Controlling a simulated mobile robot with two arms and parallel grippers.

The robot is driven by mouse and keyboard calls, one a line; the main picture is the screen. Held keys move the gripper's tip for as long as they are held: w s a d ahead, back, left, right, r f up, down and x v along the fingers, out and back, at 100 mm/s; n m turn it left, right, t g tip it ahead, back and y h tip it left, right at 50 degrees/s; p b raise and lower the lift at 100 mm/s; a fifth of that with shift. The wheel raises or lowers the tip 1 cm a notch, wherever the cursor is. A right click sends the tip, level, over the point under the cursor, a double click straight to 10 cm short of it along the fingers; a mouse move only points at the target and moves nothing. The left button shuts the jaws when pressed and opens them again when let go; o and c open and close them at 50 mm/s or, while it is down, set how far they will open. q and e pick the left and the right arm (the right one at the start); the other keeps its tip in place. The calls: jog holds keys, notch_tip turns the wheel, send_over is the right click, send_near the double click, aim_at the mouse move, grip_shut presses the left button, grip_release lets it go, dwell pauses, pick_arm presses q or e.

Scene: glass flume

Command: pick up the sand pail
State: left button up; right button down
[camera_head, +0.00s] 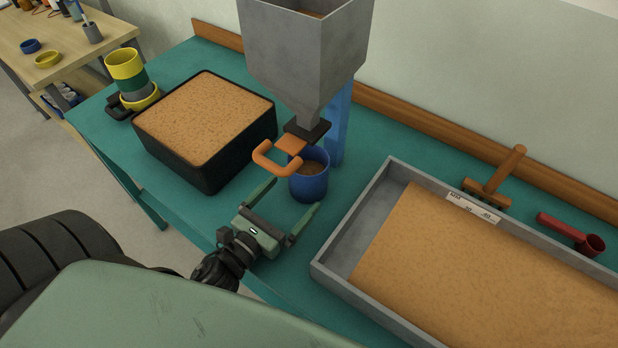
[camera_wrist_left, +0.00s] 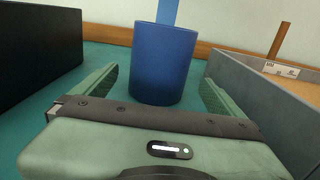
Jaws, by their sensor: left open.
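The blue sand pail (camera_head: 308,186) stands upright on the green table under the hopper, with sand showing inside it. My left gripper (camera_head: 294,202) is open, its fingers pointing at the pail from the front. In the left wrist view the pail (camera_wrist_left: 162,62) stands just beyond and between the two open green fingers (camera_wrist_left: 160,95), with a gap on each side. The grey hopper (camera_head: 304,62) hangs above, and its orange-handled gate (camera_head: 276,158) reaches out over the pail's rim. My right gripper is not in view.
A black box of sand (camera_head: 205,165) stands left of the pail. A grey sand-filled trough (camera_head: 366,214) stands to the right. Stacked coloured cups (camera_head: 126,66) stand at the far left.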

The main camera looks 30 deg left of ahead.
aim_at(319, 163)
pick_arm(q)
jog(key=shift+w+d+r, duration=0.1)
jog(key=shift+w+r, duration=0.1)
jog(key=shift+w, duration=0.45)
jog(key=shift+w+p, duration=0.35)
jog(key=shift+w, duration=0.2)
jog(key=w, duration=0.1)
jog(key=w+p, duration=0.1)
jog(key=w, duration=0.2)
jog(key=shift+w+d, duration=0.35)
jog(key=shift+d, duration=0.05)
jog(key=shift+w+f, duration=0.1)
jog(key=shift+w, duration=0.15)
jog(key=shift+s, duration=0.1)
jog(key=shift+c, duration=0.9)
jog(key=c, duration=1.1)
jog(key=shift+c, duration=0.2)
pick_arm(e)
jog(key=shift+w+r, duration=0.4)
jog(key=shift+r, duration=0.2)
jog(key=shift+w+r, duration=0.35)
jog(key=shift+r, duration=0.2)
